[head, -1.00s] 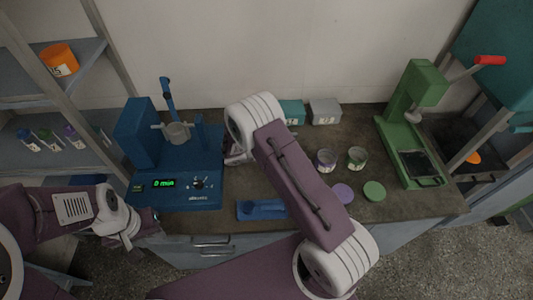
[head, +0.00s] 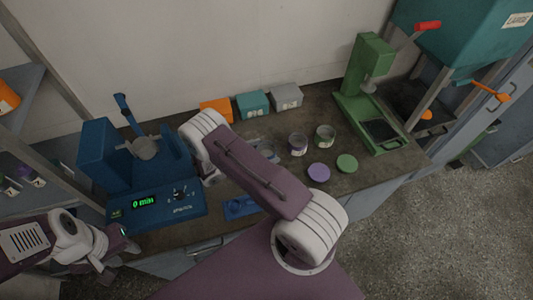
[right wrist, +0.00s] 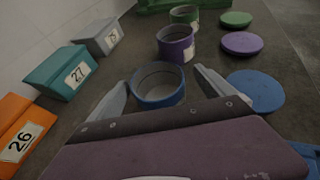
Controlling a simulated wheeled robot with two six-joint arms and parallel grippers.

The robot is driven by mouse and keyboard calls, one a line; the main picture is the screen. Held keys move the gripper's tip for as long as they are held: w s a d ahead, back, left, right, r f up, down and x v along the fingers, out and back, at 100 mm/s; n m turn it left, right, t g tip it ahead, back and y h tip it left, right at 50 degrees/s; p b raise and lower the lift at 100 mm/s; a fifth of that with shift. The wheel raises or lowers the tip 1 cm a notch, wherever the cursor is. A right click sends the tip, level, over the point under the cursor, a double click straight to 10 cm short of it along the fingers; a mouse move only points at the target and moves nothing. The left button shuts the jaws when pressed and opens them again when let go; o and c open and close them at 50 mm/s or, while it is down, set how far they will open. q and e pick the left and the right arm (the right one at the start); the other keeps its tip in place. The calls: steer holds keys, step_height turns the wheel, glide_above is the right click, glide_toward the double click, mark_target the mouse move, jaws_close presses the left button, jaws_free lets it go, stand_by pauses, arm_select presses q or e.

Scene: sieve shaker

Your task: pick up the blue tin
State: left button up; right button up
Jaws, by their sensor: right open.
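The blue tin (right wrist: 158,85) is open-topped and upright on the bench. In the right wrist view it stands between the spread fingers of my right gripper (right wrist: 162,92), which is open and not closed on it. The round blue lid (right wrist: 256,90) lies flat to the right of the tin in the right wrist view. My left gripper (head: 118,250) hangs at the lower left, away from the tin; its finger opening is unclear.
A purple tin (right wrist: 176,44) and a green tin (right wrist: 184,16) stand beyond the blue one, with purple (head: 318,172) and green (head: 347,163) lids nearby. Orange (head: 216,110), teal (head: 252,103) and grey (head: 286,96) boxes line the wall. The blue shaker (head: 150,170) stands left, a green press (head: 372,95) right.

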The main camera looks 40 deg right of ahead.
mark_target(273, 146)
steer(key=x, duration=0.1)
steer(key=p+x, duration=0.1)
steer(key=x, duration=0.2)
steer(key=shift+w+d+f, duration=0.25)
steer(key=shift+w+d, duration=0.05)
steer(key=shift+d+f, duration=0.1)
steer(key=shift+d, duration=0.05)
steer(key=c, duration=1.5)
steer(key=shift+o, duration=0.2)
steer(key=shift+r, duration=0.5)
step_height(273, 146, up, 3)
steer(key=s+d+r+b, duration=0.1)
steer(key=s+d+r, duration=0.2)
steer(key=d+r, duration=0.4)
steer(key=d, duration=0.4)
steer(key=shift+b, duration=0.35)
